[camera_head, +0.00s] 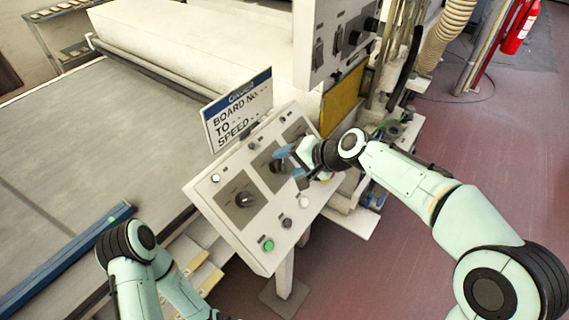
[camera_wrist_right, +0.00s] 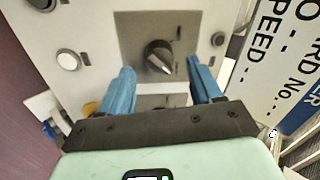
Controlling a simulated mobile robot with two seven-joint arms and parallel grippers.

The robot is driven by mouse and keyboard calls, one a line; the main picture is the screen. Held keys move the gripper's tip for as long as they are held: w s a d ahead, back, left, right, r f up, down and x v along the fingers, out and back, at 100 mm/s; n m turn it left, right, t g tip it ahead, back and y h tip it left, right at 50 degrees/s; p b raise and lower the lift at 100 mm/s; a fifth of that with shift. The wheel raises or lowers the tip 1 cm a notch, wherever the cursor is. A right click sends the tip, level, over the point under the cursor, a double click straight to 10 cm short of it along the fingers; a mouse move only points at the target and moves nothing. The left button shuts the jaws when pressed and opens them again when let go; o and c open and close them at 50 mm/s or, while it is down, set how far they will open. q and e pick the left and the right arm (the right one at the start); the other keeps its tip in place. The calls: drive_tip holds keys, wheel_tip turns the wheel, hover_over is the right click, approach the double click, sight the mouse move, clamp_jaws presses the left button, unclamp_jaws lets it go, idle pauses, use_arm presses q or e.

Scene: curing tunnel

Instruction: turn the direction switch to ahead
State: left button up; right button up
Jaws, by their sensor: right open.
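A pale sloping control panel (camera_head: 228,226) carries several dark plates with rotary switches. The labels are too small to read, so I cannot tell which is the direction switch.
A sign (camera_head: 237,108) stands along the panel's back edge. A green button (camera_head: 268,245) and a white button (camera_head: 303,202) sit on the near edge. A taller switch box (camera_head: 335,40) rises behind. A wide conveyor belt (camera_head: 90,140) lies left.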

use_arm(q)
drive_tip(key=shift+s+f, duration=0.35)
drive_tip(key=shift+s, duration=0.05)
use_arm(e)
drive_tip(key=v, duration=1)
drive_tip(key=shift+s, duration=0.2)
drive_tip(key=shift+d, duration=0.1)
